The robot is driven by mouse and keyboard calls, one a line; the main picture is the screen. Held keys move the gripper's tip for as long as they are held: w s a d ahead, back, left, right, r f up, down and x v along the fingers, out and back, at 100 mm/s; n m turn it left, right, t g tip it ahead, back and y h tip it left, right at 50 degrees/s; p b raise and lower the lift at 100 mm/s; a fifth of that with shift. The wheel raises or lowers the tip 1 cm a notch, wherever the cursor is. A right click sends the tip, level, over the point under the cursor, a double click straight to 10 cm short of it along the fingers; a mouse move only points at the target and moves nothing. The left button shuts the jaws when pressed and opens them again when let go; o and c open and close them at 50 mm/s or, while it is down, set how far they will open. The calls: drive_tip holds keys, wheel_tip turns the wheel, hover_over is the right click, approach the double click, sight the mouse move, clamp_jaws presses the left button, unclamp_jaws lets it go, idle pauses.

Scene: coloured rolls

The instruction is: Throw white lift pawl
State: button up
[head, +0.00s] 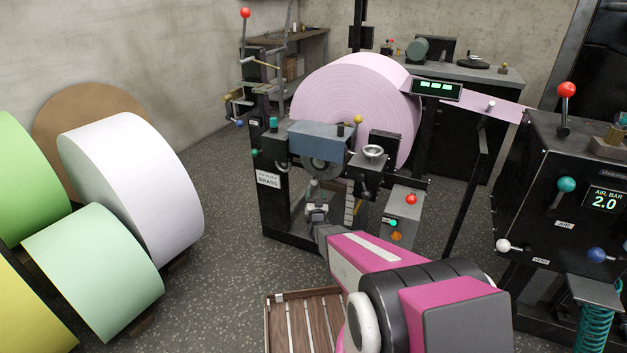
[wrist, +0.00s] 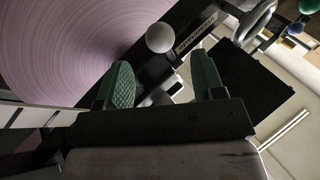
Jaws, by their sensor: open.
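A white ball knob (wrist: 160,37) shows in the wrist view, on a dark bar beside a small label plate that I cannot read. I take it for the white lift pawl's handle. My gripper (wrist: 163,75) has its two green-padded fingers spread apart, with nothing between them. The knob lies just past the fingertips, roughly in line with the gap, and does not appear gripped. In the head view my gripper (head: 315,196) is low at the front of the black roll stand (head: 277,205), and I cannot clearly pick out the knob there.
A big pink roll (head: 345,95) sits on the stand. Another white knob (head: 503,245) is on the right cabinet. Coloured rolls stand left, with open floor between.

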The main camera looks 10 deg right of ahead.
sight(314, 183)
drive_tip(key=x, duration=0.8)
drive_tip(key=shift+w, duration=0.1)
drive_tip(key=shift+c, duration=0.3)
clamp_jaws()
